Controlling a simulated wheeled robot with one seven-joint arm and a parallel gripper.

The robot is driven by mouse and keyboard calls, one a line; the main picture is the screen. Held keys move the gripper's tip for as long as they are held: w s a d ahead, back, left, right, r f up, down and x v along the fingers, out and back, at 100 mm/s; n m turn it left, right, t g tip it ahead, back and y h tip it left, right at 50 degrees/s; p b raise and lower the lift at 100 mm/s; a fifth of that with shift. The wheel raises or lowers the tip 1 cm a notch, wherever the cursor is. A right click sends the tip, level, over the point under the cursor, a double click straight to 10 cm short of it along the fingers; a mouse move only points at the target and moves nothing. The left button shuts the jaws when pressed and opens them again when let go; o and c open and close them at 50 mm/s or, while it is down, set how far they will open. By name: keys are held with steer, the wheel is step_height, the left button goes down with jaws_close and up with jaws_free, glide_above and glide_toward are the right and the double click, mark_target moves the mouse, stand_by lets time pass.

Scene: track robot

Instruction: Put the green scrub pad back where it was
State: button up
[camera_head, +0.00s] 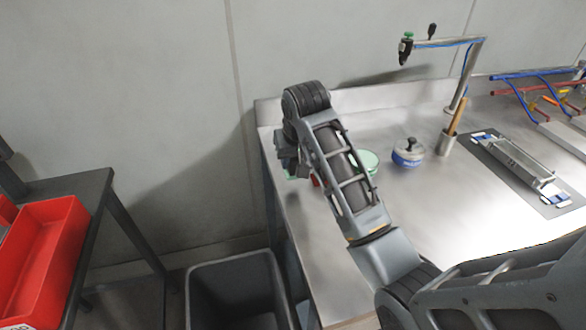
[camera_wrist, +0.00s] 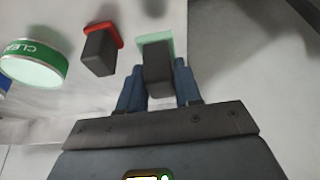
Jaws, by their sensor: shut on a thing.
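The green scrub pad (camera_wrist: 157,44) has a dark grey block handle, which sits between the two blue fingers of my gripper (camera_wrist: 158,85) in the wrist view. My gripper is shut on that handle. In the head view my gripper (camera_head: 289,160) is over the left end of the steel counter, mostly hidden by my own arm. A red scrub pad (camera_wrist: 118,34) with a similar dark handle is just left of the green one in the wrist view, apart from it. I cannot tell whether the green pad touches the counter.
A green-and-white tin (camera_wrist: 35,65) stands left of the red pad. A dark bin (camera_head: 236,268) and a red crate (camera_head: 50,243) are at left.

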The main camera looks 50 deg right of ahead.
mark_target(293, 171)
steer(key=shift+f+p, duration=0.3)
steer(key=shift+f, duration=1.7)
steer(key=o, duration=0.9)
steer(key=shift+f, duration=0.15)
steer(key=shift+o, duration=0.2)
